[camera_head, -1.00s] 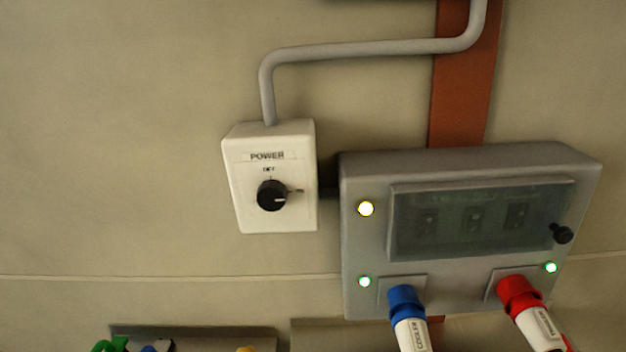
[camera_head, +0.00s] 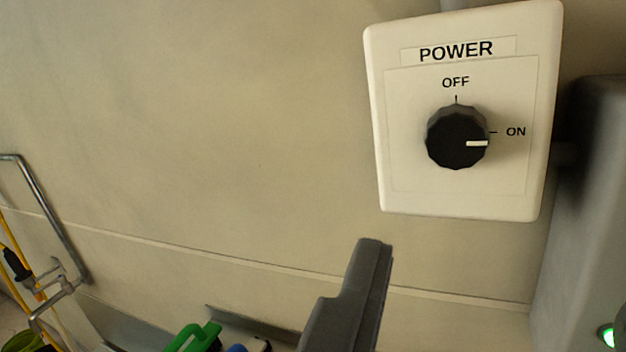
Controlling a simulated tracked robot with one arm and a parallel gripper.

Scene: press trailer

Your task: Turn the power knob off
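The power knob (camera_head: 457,138) is a round black dial on a white box labelled POWER (camera_head: 412,195) at the upper right. Its white mark points right, toward ON; the OFF mark is above the knob. One dark grey finger of my gripper (camera_head: 352,295) shows at the lower middle. It is below and left of the box in the picture, and apart from the knob. The other finger is not visible, so the opening cannot be seen.
A grey electrical box (camera_head: 590,215) with a lit green lamp (camera_head: 607,336) stands close to the right of the power box. A metal pipe handle (camera_head: 45,205) is at the far left. A green object (camera_head: 194,338) shows at the bottom. The wall left of the power box is bare.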

